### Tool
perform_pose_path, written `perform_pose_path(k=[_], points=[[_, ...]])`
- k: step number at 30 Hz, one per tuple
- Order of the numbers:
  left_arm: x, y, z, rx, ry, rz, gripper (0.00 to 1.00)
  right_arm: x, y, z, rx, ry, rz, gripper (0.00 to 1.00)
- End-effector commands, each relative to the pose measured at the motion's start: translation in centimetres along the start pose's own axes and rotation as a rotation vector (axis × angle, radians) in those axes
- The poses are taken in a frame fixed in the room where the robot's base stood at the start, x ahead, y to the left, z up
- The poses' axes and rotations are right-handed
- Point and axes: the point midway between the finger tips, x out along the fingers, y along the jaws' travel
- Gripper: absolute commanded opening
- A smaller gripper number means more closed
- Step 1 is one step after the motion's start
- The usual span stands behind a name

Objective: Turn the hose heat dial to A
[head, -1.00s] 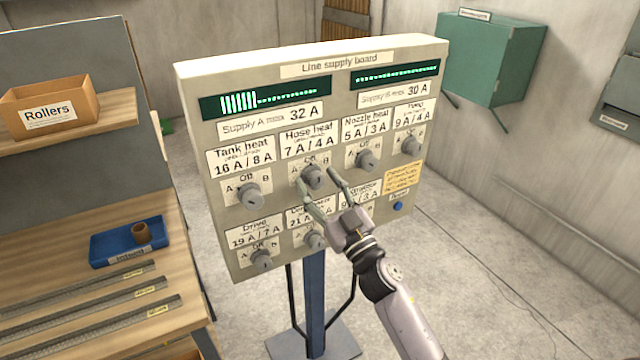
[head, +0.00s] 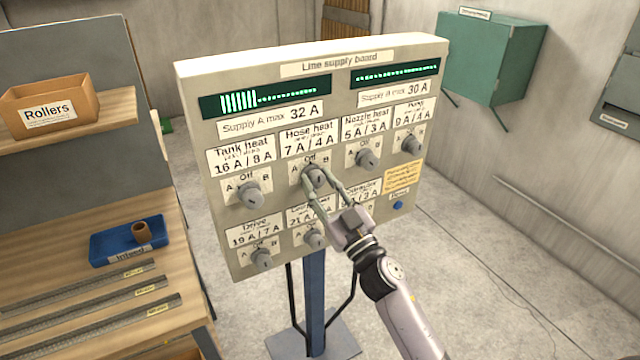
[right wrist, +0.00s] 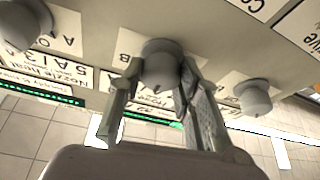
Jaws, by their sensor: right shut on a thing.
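The hose heat dial (head: 314,176) is a grey round knob under the "Hose heat 7 A / 4 A" label (head: 309,141), with A, Off and B marked around it. My right gripper (head: 322,184) reaches it from the lower right, with a finger on either side, shut on the dial. The right wrist view also shows the dial (right wrist: 160,66) between the two fingers. Which mark the dial points to is hard to tell, as the fingers partly cover it. My left gripper is not in view.
The line supply board (head: 330,62) carries other dials close by: tank heat (head: 249,195), nozzle heat (head: 366,159) and a lower one (head: 315,238). A workbench with a blue tray (head: 110,247) stands at the left. A green cabinet (head: 490,55) hangs at the right.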

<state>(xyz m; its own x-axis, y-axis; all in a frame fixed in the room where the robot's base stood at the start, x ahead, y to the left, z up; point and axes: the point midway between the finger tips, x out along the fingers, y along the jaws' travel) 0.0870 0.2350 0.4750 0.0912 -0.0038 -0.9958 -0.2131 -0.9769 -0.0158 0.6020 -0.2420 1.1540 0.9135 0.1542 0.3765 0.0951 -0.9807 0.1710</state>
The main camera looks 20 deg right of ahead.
Motion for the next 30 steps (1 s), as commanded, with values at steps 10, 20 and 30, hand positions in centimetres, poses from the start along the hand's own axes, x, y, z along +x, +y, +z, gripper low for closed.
perform_pose_path(k=[10,20,30], points=[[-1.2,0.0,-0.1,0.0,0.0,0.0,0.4,0.1,0.1,-0.2,-0.173,-0.004,-0.075,0.03],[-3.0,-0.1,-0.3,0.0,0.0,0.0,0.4,0.1,0.2,-0.3,-0.431,-0.009,-0.183,0.03],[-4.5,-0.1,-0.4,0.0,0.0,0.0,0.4,0.1,0.2,-0.2,-0.631,-0.013,-0.265,0.03]])
